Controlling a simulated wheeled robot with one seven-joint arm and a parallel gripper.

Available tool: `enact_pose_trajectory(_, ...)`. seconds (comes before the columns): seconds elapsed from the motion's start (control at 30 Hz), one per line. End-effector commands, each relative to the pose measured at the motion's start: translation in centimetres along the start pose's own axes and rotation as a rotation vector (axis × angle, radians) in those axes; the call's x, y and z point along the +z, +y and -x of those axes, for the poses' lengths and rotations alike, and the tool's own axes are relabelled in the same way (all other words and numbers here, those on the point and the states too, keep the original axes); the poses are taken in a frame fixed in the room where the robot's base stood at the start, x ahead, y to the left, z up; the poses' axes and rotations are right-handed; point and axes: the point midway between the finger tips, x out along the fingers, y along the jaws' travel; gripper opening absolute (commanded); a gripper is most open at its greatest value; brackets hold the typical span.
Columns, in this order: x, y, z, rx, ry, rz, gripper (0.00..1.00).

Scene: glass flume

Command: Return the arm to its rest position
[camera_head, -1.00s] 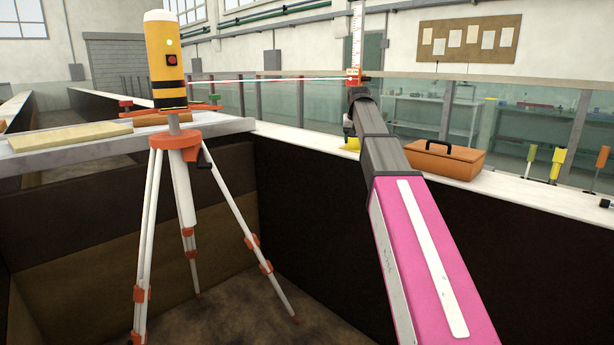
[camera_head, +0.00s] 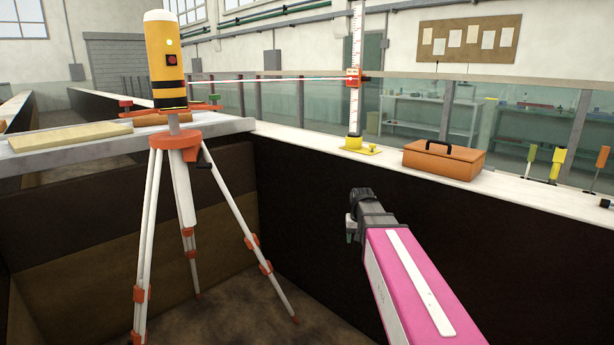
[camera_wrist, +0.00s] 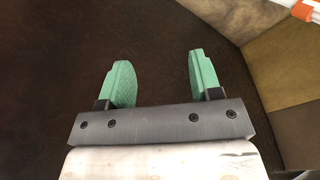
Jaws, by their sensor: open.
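My pink arm reaches in from the lower right in the head view. Its dark wrist hangs below the ledge top, in front of the dark flume wall. My gripper (camera_wrist: 158,82) shows in the wrist view with two green fingers spread apart and nothing between them. In the head view a small bit of the gripper (camera_head: 351,230) shows at the wrist's left side. The wrist view has the dark wall (camera_wrist: 50,60) behind the fingers.
A yellow laser level (camera_head: 165,60) stands on a white tripod (camera_head: 182,190) at left. A measuring staff (camera_head: 355,100) on a yellow base (camera_head: 362,148) and an orange toolbox (camera_head: 443,160) stand on the white ledge (camera_head: 300,133). The space between tripod and arm is clear.

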Motion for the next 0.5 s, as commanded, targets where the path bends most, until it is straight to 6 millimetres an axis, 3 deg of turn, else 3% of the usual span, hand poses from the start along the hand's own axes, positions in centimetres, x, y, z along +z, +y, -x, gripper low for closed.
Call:
enact_pose_trajectory(0.03,2.5,0.1,-1.4,-0.001,-0.018,0.003,0.58)
enact_pose_trajectory(0.3,12.1,0.4,-7.5,-0.007,-0.090,0.021,0.58)
enact_pose_trajectory(0.5,17.6,0.6,-10.2,-0.011,-0.130,0.030,0.58)
